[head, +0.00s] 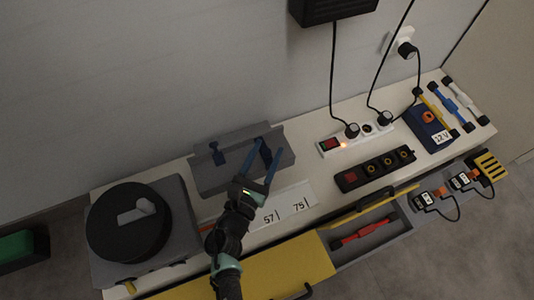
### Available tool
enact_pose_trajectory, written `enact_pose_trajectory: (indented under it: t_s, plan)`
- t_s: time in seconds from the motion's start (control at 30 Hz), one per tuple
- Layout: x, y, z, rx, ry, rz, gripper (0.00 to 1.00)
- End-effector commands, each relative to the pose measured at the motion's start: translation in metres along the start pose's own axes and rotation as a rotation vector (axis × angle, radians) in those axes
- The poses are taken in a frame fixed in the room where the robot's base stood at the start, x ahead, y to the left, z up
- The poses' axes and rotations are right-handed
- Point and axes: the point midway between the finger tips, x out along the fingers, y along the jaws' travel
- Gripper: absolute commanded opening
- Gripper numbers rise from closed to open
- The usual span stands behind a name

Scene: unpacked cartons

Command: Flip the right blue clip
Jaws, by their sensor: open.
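A grey case (240,135) lies on the bench with two blue clips at its front. The left blue clip (217,155) stands clear of my arm. The right blue clip (266,152) is dark blue and partly hidden by my gripper. My gripper (269,147) is open, with its two long blue-grey fingers reaching up to the case. The fingers appear on either side of the right clip. I cannot tell whether they touch it.
A black round drum on a grey base (180,200) stands at left. A white marked strip (296,201) lies beside my wrist. Power strips (375,168) and a blue 12 V box (428,125) are at right. An open drawer (391,239) juts out in front, holding a red tool.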

Motion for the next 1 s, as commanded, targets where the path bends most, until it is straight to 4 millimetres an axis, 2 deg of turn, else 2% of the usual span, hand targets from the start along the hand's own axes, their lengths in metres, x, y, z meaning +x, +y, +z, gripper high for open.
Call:
enact_pose_trajectory:
  t_s: [0.37, 0.67, 1.0]
  plan:
    - [0.0063, 0.0002, 0.0007, 0.0, 0.0, 0.001, 0.55]
    - [0.0059, 0.0002, 0.0004, 0.0, 0.0, 0.001, 0.01]
    - [0.0057, 0.0004, 0.0001, 0.0, 0.001, 0.001, 0.0]
